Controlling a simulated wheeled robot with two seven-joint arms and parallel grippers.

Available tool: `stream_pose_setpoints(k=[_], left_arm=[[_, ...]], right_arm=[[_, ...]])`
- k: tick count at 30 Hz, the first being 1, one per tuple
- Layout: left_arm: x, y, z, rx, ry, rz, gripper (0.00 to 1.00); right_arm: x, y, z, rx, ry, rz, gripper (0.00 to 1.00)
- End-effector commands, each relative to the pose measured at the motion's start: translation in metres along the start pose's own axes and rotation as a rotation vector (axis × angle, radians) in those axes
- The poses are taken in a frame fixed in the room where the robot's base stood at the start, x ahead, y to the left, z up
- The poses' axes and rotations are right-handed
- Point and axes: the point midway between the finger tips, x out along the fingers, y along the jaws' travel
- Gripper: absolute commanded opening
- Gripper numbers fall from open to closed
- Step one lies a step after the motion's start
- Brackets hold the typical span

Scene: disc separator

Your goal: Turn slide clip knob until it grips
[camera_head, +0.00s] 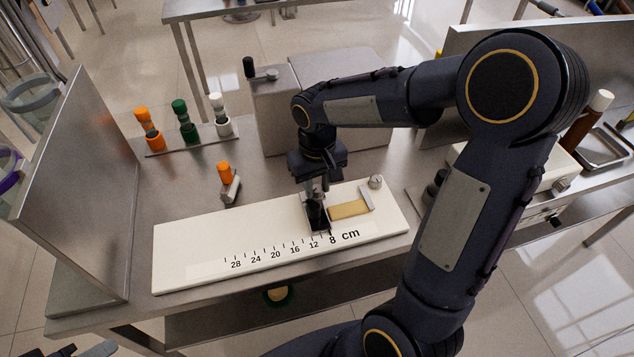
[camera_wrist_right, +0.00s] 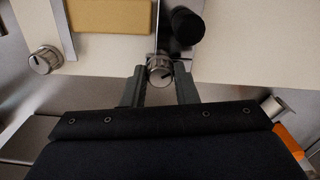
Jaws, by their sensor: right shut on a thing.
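A white board (camera_head: 200,240) with a centimetre scale lies on the metal table. A dark slide clip (camera_head: 317,214) stands on it beside a tan block (camera_head: 348,210). The block also shows in the right wrist view (camera_wrist_right: 110,17). My right gripper (camera_head: 316,196) reaches down at the clip from above. In the right wrist view its fingers are shut on a small silver knob (camera_wrist_right: 160,71) with a dark pointer mark. A second silver knob (camera_wrist_right: 45,60) is apart, at the left; in the head view it sits at the board's back right (camera_head: 376,182). Part of my left gripper (camera_head: 88,349) shows at the bottom left edge.
A rack with orange, green and white-topped tools (camera_head: 186,128) stands behind the board. A loose orange-capped tool (camera_head: 228,180) lies left of the grey box (camera_head: 270,110). An upright metal panel (camera_head: 85,180) bounds the left. My right arm hides part of the right side.

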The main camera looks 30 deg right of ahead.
Motion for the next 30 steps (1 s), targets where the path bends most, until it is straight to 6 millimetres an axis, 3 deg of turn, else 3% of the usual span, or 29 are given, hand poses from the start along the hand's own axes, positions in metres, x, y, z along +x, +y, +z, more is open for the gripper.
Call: stream_pose_setpoints(k=[18, 30], left_arm=[[-0.008, 0.004, -0.004, 0.000, 0.000, 0.000, 0.36], [-0.012, 0.006, -0.006, 0.000, 0.000, 0.000, 0.36]], right_arm=[[-0.002, 0.001, -0.001, -0.582, 0.001, 0.001, 0.04], [-0.001, 0.002, -0.001, -0.869, 0.002, 0.001, 0.04]])
